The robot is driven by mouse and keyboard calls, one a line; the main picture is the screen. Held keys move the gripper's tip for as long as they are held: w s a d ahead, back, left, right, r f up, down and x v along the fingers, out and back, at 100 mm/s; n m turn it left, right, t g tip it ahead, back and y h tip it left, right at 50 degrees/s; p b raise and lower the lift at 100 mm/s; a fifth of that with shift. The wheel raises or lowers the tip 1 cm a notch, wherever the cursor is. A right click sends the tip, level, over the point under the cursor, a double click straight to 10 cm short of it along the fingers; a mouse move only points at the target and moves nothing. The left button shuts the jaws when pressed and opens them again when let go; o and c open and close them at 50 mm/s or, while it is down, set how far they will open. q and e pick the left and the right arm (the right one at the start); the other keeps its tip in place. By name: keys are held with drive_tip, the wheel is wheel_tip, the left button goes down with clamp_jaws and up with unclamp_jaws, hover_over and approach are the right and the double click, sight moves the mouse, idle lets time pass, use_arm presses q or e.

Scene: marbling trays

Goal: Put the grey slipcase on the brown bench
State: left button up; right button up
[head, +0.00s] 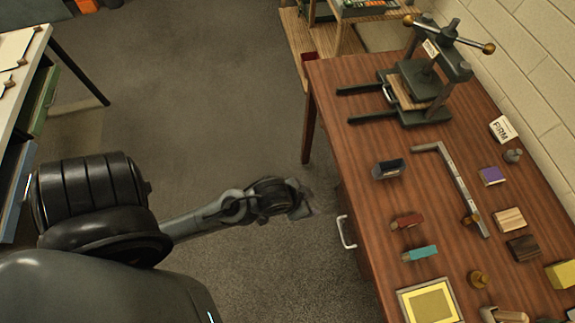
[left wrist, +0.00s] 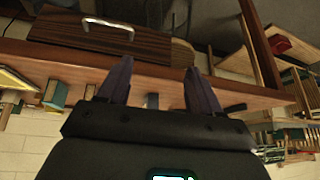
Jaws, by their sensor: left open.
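The brown bench (head: 345,90) is the wooden table on the right; its edge also shows in the left wrist view (left wrist: 70,62). A small dark blue-grey block-like thing (head: 388,168) stands on the bench near its left edge. It may be the grey slipcase, but I cannot tell for sure; no other clearly grey slipcase shows. My left gripper (head: 308,204) is over the floor, left of the bench and apart from it. In the left wrist view its two fingers (left wrist: 158,66) are spread with nothing held between them. My right gripper is out of view.
The bench carries a dark press (head: 425,85), a metal square (head: 455,180), red (head: 407,220) and teal (head: 420,253) pieces, and a yellow framed tray (head: 430,303). A drawer handle (head: 346,232) juts from its side. A white-topped table (head: 22,52) stands left; floor between is clear.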

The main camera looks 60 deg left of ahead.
use_arm(q)
drive_tip(key=s+g, duration=0.2)
drive_tip(key=s, duration=0.4)
drive_tip(key=shift+r, duration=0.4)
drive_tip(key=shift+s, duration=0.1)
